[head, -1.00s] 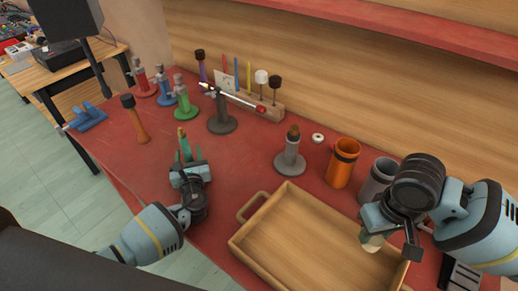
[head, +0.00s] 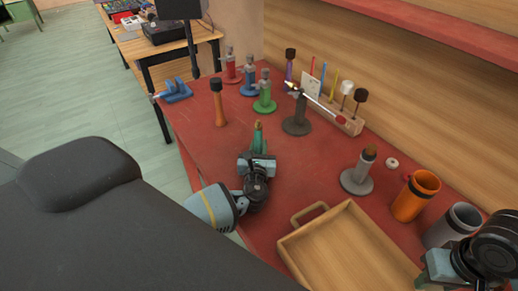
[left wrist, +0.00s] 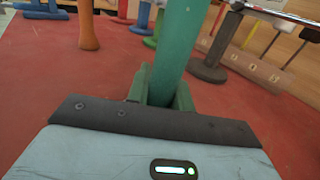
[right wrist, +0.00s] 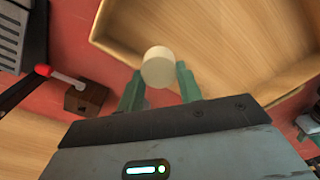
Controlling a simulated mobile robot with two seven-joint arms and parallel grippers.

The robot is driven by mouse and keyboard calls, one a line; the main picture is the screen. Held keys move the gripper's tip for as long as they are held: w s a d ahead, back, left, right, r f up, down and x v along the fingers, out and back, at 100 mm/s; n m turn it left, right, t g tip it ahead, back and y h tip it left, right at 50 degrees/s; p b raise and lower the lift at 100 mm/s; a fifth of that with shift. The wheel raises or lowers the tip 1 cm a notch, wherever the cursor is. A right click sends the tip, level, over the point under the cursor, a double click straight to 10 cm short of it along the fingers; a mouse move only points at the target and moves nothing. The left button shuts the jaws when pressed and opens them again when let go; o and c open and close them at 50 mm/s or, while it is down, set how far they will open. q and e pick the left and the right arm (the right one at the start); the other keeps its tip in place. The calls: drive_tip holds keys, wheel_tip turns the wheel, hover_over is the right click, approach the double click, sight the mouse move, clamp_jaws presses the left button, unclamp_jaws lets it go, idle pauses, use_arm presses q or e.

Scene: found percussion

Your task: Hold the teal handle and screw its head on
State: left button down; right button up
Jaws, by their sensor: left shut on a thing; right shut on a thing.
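The teal handle (head: 258,138) stands roughly upright with a brownish tip on top. My left gripper (head: 257,165) is shut on its lower part. In the left wrist view the teal handle (left wrist: 182,50) rises between the fingers (left wrist: 160,92). My right gripper (head: 437,266) is at the lower right edge of the head view, near the tray's right end. In the right wrist view its fingers (right wrist: 159,82) are shut on a cream round head (right wrist: 158,67), well apart from the handle. The cream head does not show clearly in the head view.
A wooden tray (head: 314,213) lies between my grippers. Orange (head: 415,196) and grey (head: 453,224) mugs and a grey stand (head: 357,179) are behind it. A dark stand (head: 297,122) with a red-tipped stick is beyond the handle.

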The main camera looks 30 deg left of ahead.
sight(259, 138)
use_arm(q)
drive_tip(key=shift+r, duration=0.1)
drive_tip(key=shift+r, duration=0.55)
use_arm(e)
drive_tip(key=shift+r, duration=0.35)
use_arm(q)
wheel_tip(259, 138, up, 2)
drive_tip(key=shift+r+p, duration=0.25)
drive_tip(key=shift+p, duration=0.1)
use_arm(e)
drive_tip(key=shift+w+r, duration=0.15)
drive_tip(key=shift+r, duration=0.45)
use_arm(q)
drive_tip(key=s+a, duration=0.1)
drive_tip(key=s, duration=0.3)
drive_tip(key=s+a, duration=0.1)
drive_tip(key=s, duration=0.4)
drive_tip(key=s+a+r, duration=0.1)
drive_tip(key=s, duration=0.4)
drive_tip(key=shift+s+a, duration=0.15)
drive_tip(key=shift+a, duration=0.25)
use_arm(e)
drive_tip(key=shift+w+r+t, duration=0.1)
drive_tip(key=shift+r+t, duration=0.2)
drive_tip(key=shift+r, duration=0.25)
use_arm(q)
drive_tip(key=shift+s+a+r, duration=0.1)
drive_tip(key=shift+s+a, duration=0.05)
drive_tip(key=shift+s, duration=0.45)
